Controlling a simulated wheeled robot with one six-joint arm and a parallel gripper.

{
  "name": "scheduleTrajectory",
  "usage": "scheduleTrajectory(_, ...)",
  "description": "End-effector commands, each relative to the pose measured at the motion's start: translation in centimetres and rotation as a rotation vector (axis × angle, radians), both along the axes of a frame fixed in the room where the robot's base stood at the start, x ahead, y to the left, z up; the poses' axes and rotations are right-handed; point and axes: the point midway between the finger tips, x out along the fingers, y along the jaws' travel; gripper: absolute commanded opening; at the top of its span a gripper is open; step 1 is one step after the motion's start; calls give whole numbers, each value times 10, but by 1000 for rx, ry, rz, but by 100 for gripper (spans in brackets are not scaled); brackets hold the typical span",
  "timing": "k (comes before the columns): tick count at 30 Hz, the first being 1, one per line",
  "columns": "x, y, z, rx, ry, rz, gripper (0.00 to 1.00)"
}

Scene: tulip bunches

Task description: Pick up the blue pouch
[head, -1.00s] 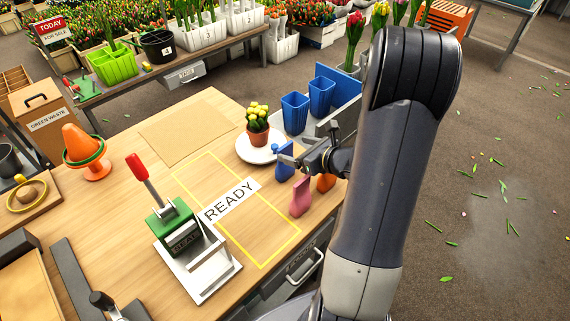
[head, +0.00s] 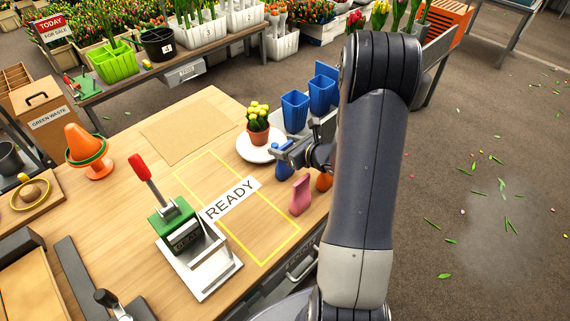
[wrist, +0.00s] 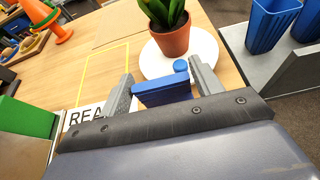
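The blue pouch (head: 283,172) stands on the wooden table beside the white plate in the head view, its upper part partly hidden by my gripper (head: 287,153). In the wrist view the blue pouch (wrist: 162,93) shows between the two grey fingers of my gripper (wrist: 165,86), with its rounded blue top near the right finger. The fingers are spread wide, one on each side of the pouch. I cannot tell whether they touch it. The pouch's lower part is hidden behind my gripper in the wrist view.
A pink pouch (head: 301,196) and an orange pouch (head: 323,182) stand close by. A potted plant (head: 258,124) sits on the white plate (head: 247,153). Blue bins (head: 295,112) stand behind. A green stamping press (head: 178,232) is left of the free yellow-outlined READY area (head: 262,238).

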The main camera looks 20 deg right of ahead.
Motion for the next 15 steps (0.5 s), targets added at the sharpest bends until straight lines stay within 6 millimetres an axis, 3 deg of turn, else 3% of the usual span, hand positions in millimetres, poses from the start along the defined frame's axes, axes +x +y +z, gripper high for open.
scheduleTrajectory(15, 0, 0, 0, 0, 0, 0, 19)
